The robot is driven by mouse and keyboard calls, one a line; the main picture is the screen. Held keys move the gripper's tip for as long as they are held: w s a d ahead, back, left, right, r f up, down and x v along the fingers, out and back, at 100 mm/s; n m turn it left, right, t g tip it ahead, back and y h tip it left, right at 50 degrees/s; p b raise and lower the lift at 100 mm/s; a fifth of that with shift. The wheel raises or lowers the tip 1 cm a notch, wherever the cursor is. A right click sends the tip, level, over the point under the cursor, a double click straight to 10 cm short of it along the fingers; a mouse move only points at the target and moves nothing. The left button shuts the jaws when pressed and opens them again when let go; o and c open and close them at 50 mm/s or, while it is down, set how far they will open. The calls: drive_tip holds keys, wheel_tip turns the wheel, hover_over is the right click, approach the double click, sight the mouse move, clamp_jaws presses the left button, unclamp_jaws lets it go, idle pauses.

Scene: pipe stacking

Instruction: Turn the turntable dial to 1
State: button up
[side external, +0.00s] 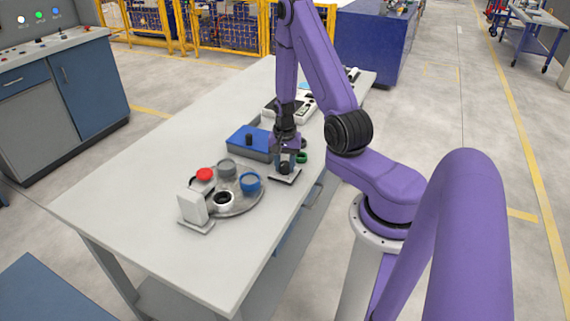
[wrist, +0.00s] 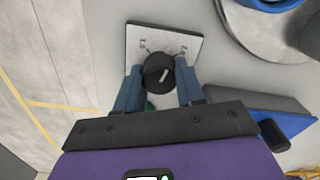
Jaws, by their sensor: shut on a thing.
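The dial is a black round knob (wrist: 159,74) on a white square plate (wrist: 160,37) in the wrist view. A white pointer line on the knob slants to the upper right. Small marks sit near the plate's edges, too small to read surely. My gripper (wrist: 158,80) has one blue-grey finger on each side of the knob and is shut on it. In the side external view my gripper (side external: 287,156) points down over the dial plate (side external: 285,178). The round grey turntable (side external: 240,206) lies to its left, bearing red (side external: 204,174), grey (side external: 226,167), blue (side external: 250,184) and black-and-white (side external: 223,199) round pieces.
A blue box (side external: 247,145) with a black knob stands behind the turntable. A white upright block (side external: 192,206) is at the turntable's front left. A green ring (side external: 303,157) lies beside my gripper, close to the table's right edge. The table's front left is clear.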

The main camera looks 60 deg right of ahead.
sight(284, 163)
drive_tip(key=n, duration=0.6)
drive_tip(key=shift+w+n, duration=0.1)
drive_tip(key=shift+n, duration=0.2)
drive_tip(key=n, duration=0.4)
drive_tip(key=shift+n, duration=0.4)
drive_tip(key=shift+w+n, duration=0.1)
drive_tip(key=shift+n, duration=0.2)
drive_tip(key=o, duration=1)
drive_tip(key=shift+o, duration=0.2)
drive_tip(key=shift+r, duration=0.15)
wheel_tip(284, 163, up, 17)
drive_tip(key=shift+r, duration=0.1)
